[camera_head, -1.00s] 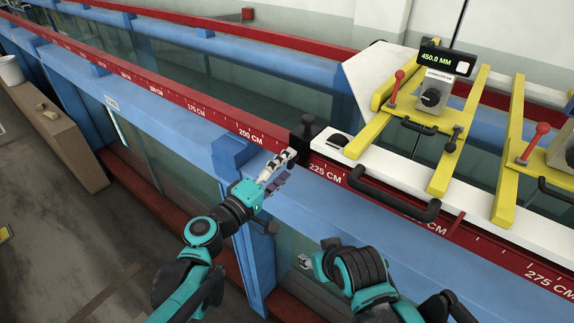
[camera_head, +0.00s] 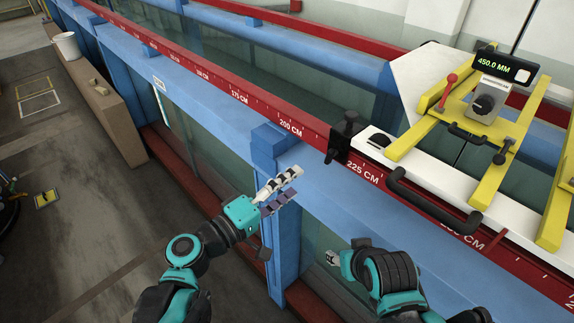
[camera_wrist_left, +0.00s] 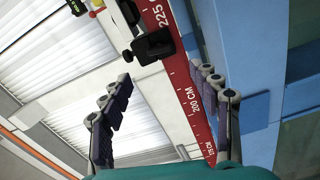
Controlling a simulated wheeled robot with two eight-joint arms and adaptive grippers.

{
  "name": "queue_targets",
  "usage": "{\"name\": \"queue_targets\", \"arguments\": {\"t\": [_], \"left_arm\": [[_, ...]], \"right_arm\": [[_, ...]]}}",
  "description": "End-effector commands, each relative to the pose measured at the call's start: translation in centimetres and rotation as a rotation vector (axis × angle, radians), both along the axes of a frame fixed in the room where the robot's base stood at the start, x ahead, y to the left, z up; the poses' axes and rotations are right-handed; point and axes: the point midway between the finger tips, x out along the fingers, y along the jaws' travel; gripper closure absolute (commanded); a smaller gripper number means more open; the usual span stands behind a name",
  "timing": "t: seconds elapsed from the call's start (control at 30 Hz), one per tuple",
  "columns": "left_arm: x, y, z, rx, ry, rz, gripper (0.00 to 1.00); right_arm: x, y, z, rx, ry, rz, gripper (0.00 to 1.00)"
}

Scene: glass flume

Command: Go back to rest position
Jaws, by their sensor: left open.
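My left gripper (camera_head: 290,182) is open and empty, in front of the blue frame of the flume, below the red scale rail (camera_head: 255,105). It stands apart from the black clamp (camera_head: 343,135) near the 225 CM mark. In the left wrist view its two fingers (camera_wrist_left: 162,76) are spread wide, with the rail and the clamp (camera_wrist_left: 150,44) beyond them and nothing between the pads. My right gripper (camera_head: 333,258) shows only as a small light tip at the end of the teal and black right arm, low in front of the glass; its jaws are not clear.
A yellow and white carriage (camera_head: 480,190) with a 450.0 MM display (camera_head: 503,65) sits on the rails at right, with a black handle (camera_head: 430,205). A brown bench (camera_head: 105,110) with a white bucket (camera_head: 67,45) stands at far left.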

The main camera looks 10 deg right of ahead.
Motion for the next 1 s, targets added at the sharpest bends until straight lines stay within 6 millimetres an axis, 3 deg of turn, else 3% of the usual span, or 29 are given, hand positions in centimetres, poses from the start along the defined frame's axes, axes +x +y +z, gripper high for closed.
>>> {"name": "queue_targets", "arguments": {"t": [0.13, 0.23, 0.37, 0.43, 0.6, 0.7, 0.83, 1.0], "left_arm": [[0.0, 0.0, -0.1, 0.003, 0.0, -0.001, 0.38], [-0.3, 0.2, -1.9, 0.049, -0.001, -0.001, 0.38], [-1.4, 1.3, -8.2, 0.239, -0.003, -0.003, 0.38], [-2.4, 2.7, -13.1, 0.392, 0.003, -0.001, 0.38], [-4.8, 8.6, -24.8, 0.802, 0.04, 0.016, 0.38], [-6.4, 13.1, -30.2, 1.028, 0.072, 0.034, 0.38], [-8.1, 18.3, -34.6, 1.26, 0.113, 0.06, 0.38], [-9.4, 22.2, -36.5, 1.424, 0.145, 0.082, 0.38]], "right_arm": [[0.0, 0.0, -0.1, 0.0, 0.0, 0.0, 0.52], [0.0, 0.0, -1.2, 0.0, 0.0, 0.0, 0.52], [0.0, 0.0, -4.9, 0.0, 0.0, 0.0, 0.52], [0.0, 0.0, -7.5, 0.0, 0.0, 0.0, 0.52], [0.0, 0.0, -13.8, 0.0, 0.0, 0.0, 0.52], [0.0, 0.0, -16.9, 0.0, 0.0, 0.0, 0.52], [0.0, 0.0, -19.8, 0.0, 0.0, 0.0, 0.52], [0.0, 0.0, -21.3, 0.0, 0.0, 0.0, 0.52]]}}
